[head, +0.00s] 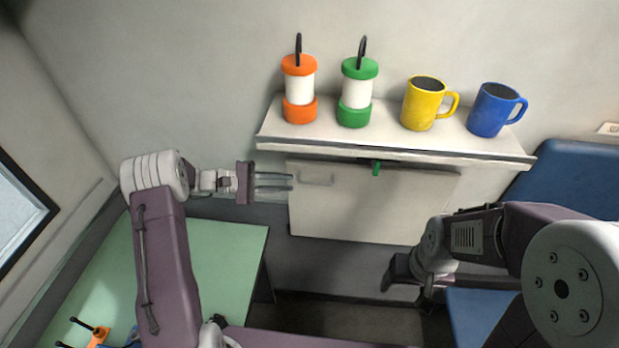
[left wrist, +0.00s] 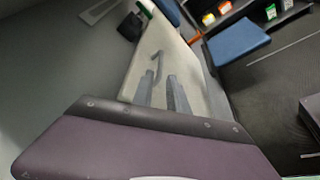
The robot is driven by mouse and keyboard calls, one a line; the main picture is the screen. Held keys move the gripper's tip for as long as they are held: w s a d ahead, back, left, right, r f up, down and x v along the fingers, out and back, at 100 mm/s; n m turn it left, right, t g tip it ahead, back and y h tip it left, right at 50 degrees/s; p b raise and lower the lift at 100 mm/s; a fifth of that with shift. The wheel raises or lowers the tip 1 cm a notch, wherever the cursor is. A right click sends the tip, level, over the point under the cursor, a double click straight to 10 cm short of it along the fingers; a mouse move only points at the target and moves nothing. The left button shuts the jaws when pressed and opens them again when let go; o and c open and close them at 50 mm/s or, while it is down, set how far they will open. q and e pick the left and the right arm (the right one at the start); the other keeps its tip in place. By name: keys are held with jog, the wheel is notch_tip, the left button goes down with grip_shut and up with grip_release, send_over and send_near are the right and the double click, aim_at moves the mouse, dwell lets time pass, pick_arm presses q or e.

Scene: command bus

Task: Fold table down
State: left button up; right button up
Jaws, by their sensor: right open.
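A pale flat panel (head: 375,205), apparently the folding table, stands upright against the wall below a shelf. It has a grey bar handle (head: 315,180) at its upper left and a small green catch (head: 376,168) at its top edge. My left gripper (head: 290,182) is open and empty, its fingers pointing right at the handle. In the left wrist view the handle (left wrist: 157,65) shows just beyond the two spread fingers (left wrist: 160,92); contact cannot be told. My right gripper (head: 392,280) is open, in front of the panel's lower right, with its fingers partly hidden.
The shelf (head: 400,153) above holds an orange lantern (head: 299,90), a green lantern (head: 357,92), a yellow mug (head: 425,104) and a blue mug (head: 490,110). A green tabletop (head: 225,255) lies at lower left. A blue seat (head: 570,180) is at right. Floor shows below the panel.

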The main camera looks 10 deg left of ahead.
aim_at(309, 183)
pick_arm(q)
jog(key=p+x, duration=0.2)
jog(key=x, duration=0.3)
jog(key=shift+r, duration=0.2)
jog(key=x, duration=0.2)
jog(key=p+x, duration=0.1)
jog(key=x, duration=0.1)
jog(key=shift+s+d, duration=0.15)
jog(key=shift+d, duration=0.15)
jog(key=shift+a+f, duration=0.15)
jog(key=shift+a, duration=0.1)
grip_shut()
pick_arm(e)
jog(key=r, duration=0.3)
jog(key=shift+d+r, duration=0.15)
jog(key=shift+d, duration=0.15)
